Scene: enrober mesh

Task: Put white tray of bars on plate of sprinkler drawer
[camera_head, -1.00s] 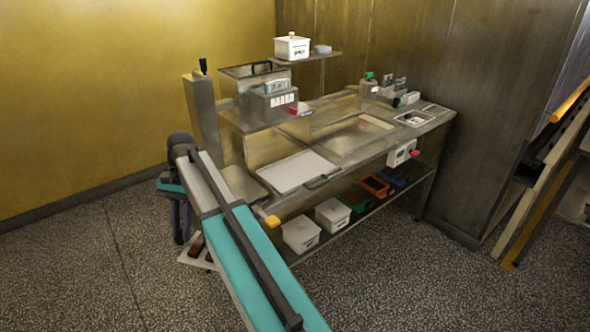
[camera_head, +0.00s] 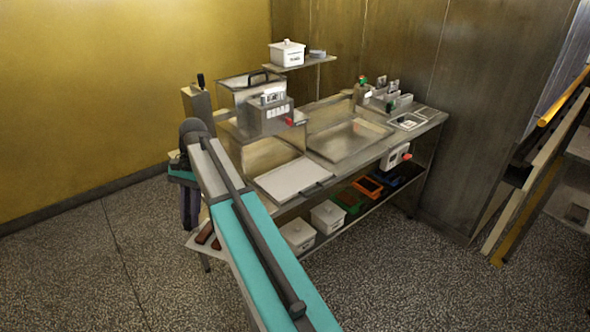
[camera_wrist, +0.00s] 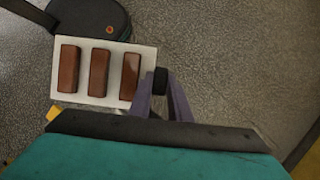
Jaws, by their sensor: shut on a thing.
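The white tray of bars (camera_wrist: 84,72) holds three brown bars (camera_wrist: 99,72) side by side in the wrist view. My gripper (camera_wrist: 160,80) has its purple-grey fingers at the tray's right edge and is shut on it. In the head view the tray (camera_head: 191,241) shows partly at the left of the station, behind my arm, with some bars visible.
The metal sprinkler unit (camera_head: 262,110) stands behind the plate. A recessed basin (camera_head: 350,138) lies to the right. White lidded boxes (camera_head: 327,217) and coloured trays (camera_head: 368,186) sit on the lower shelf. Open floor lies in front of the station.

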